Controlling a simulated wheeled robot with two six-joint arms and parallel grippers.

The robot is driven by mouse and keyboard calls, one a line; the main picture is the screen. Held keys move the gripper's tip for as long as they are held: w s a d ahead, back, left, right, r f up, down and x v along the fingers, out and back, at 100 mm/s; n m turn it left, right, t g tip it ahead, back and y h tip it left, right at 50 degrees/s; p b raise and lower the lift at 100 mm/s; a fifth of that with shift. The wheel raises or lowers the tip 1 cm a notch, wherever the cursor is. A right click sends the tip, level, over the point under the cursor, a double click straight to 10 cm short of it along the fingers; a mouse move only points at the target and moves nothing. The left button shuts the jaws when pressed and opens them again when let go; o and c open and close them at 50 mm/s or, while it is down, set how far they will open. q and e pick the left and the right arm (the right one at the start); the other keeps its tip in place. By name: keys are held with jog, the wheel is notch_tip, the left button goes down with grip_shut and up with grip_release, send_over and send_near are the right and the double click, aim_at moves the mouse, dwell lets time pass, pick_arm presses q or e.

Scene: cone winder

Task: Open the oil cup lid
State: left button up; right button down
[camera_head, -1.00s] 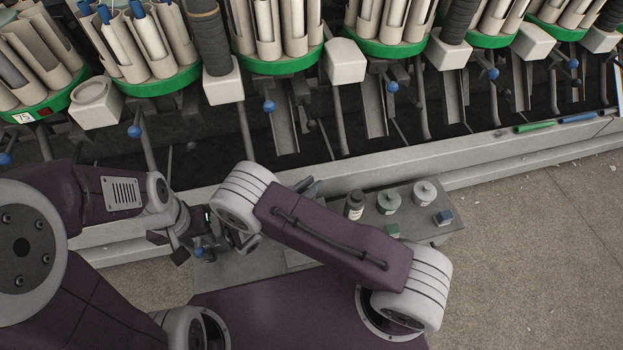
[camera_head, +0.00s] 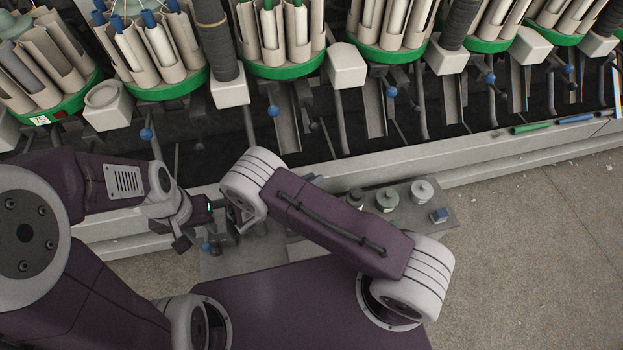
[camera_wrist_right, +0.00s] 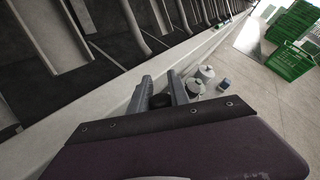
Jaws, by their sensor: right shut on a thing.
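I cannot pick out the oil cup lid for certain. In the right wrist view, the two grey fingers of my right gripper (camera_wrist_right: 160,91) stand on either side of a dark thing (camera_wrist_right: 160,101), and the gripper is shut on it. In the head view my right arm hides most of this gripper. A dark bottle (camera_head: 356,196) shows just past that arm, partly hidden. My left gripper (camera_head: 192,236) is at the left end of the grey cart top, near a blue ball (camera_head: 207,246). Its fingers are too dark and overlapped to read.
The grey cart top (camera_head: 443,195) bears a grey-green can (camera_head: 387,199), a pale can (camera_head: 422,190) and a small blue block (camera_head: 439,215). The winder's pale rail (camera_head: 470,162) runs behind. Green crates (camera_wrist_right: 290,30) stand far right.

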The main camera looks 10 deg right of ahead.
jog(key=c, duration=1.2)
grip_release()
jog(key=shift+c, duration=0.2)
jog(key=shift+r+p, duration=0.3)
jog(key=shift+r, duration=0.1)
notch_tip(320, 180, up, 4)
jog(key=p, duration=0.2)
jog(key=shift+p, duration=0.35)
jog(key=s+d+r+p, duration=0.5)
jog(key=s+d+r, duration=0.1)
jog(key=s+d, duration=0.2)
jog(key=shift+s, duration=0.2)
jog(key=shift+r, duration=0.1)
